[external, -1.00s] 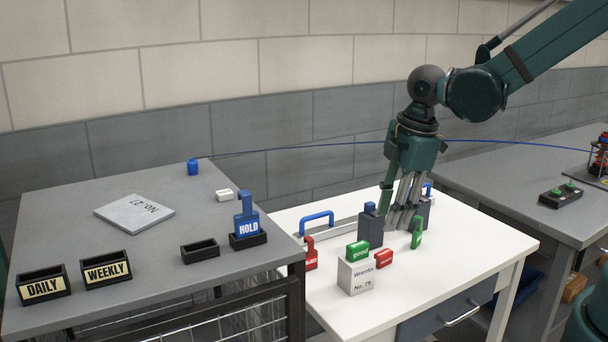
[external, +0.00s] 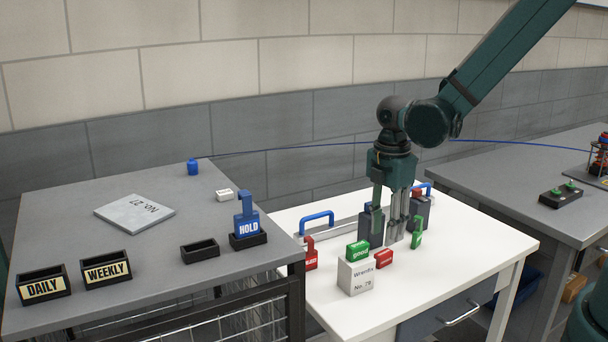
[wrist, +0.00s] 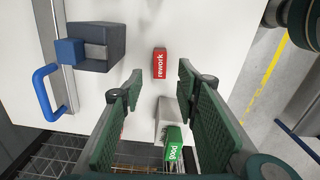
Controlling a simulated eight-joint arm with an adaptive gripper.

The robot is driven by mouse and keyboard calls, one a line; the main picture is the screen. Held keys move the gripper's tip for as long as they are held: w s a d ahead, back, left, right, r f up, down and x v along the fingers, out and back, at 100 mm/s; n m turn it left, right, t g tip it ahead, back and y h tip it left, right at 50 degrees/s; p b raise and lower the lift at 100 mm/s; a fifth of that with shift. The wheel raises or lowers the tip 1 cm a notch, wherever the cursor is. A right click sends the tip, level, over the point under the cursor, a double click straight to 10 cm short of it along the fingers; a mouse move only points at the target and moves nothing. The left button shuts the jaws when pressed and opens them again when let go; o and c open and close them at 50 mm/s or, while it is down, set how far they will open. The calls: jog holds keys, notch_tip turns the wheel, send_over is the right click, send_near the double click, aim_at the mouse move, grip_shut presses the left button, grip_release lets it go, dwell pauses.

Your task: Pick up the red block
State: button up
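The red block (external: 384,258), labelled "rework" in the wrist view (wrist: 159,64), lies on the white table just right of a grey box (external: 356,278). My gripper (external: 385,232) points down above the table, behind the red block in the external view. In the wrist view my gripper (wrist: 160,82) has its green fingers spread wide with nothing between them. The red block shows just beyond the fingertips, roughly in line with the gap, and is apart from them.
A green "good" block (external: 358,250) sits on the grey box. A red tag (external: 310,255) stands to its left, a green tag (external: 417,233) to the right. The table's front right is clear.

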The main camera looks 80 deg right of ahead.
aim_at(383, 253)
dwell(0.3)
jog(key=shift+f, duration=1.25)
jog(key=shift+f, duration=0.15)
jog(key=shift+f+b, duration=0.4)
jog(key=shift+f, duration=2.1)
jog(key=c, duration=0.8)
